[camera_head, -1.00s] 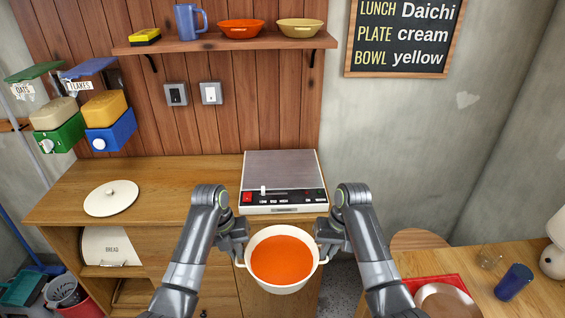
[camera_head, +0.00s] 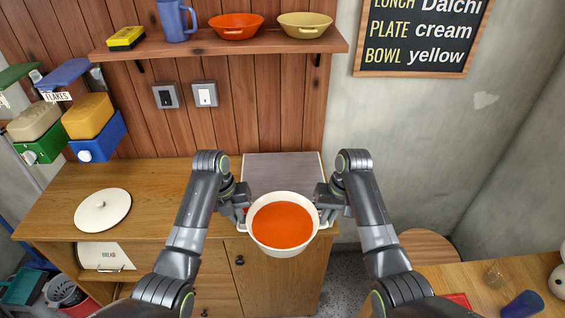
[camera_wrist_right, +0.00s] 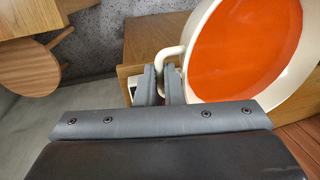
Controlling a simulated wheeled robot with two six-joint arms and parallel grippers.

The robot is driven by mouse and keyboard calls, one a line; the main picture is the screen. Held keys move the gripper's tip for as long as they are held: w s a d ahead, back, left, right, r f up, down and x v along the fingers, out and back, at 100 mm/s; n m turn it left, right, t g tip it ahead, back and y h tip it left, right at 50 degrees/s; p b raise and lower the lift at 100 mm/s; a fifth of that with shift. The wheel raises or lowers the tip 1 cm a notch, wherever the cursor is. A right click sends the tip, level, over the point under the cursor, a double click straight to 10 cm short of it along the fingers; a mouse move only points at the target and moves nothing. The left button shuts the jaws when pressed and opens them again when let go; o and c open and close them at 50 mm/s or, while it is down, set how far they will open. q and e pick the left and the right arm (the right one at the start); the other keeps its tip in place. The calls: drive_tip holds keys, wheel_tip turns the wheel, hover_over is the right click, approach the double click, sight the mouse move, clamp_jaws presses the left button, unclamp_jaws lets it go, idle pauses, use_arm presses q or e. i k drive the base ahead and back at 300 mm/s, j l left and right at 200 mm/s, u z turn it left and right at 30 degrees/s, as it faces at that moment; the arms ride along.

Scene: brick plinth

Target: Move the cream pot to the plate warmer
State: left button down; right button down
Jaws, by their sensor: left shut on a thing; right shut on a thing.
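The cream pot (camera_head: 283,250), full of orange soup, hangs upright between my two grippers in the head view. My left gripper (camera_head: 243,213) is shut on its left handle. My right gripper (camera_head: 323,213) is shut on its right handle. The right wrist view shows the right fingers (camera_wrist_right: 165,88) closed on the handle beside the pot's cream rim (camera_wrist_right: 205,30). The plate warmer (camera_head: 282,172), a flat grey-topped appliance, stands on the wooden counter just behind the pot. The pot covers the warmer's front panel, and whether they touch cannot be told.
A cream lid (camera_head: 103,210) lies on the counter (camera_head: 150,195) to the left. The shelf (camera_head: 220,44) above holds a blue jug (camera_head: 174,20) and two bowls. A round wooden stool (camera_head: 430,246) and a side table (camera_head: 510,278) stand at the right.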

sight(282, 174)
drive_tip(key=i, duration=0.95)
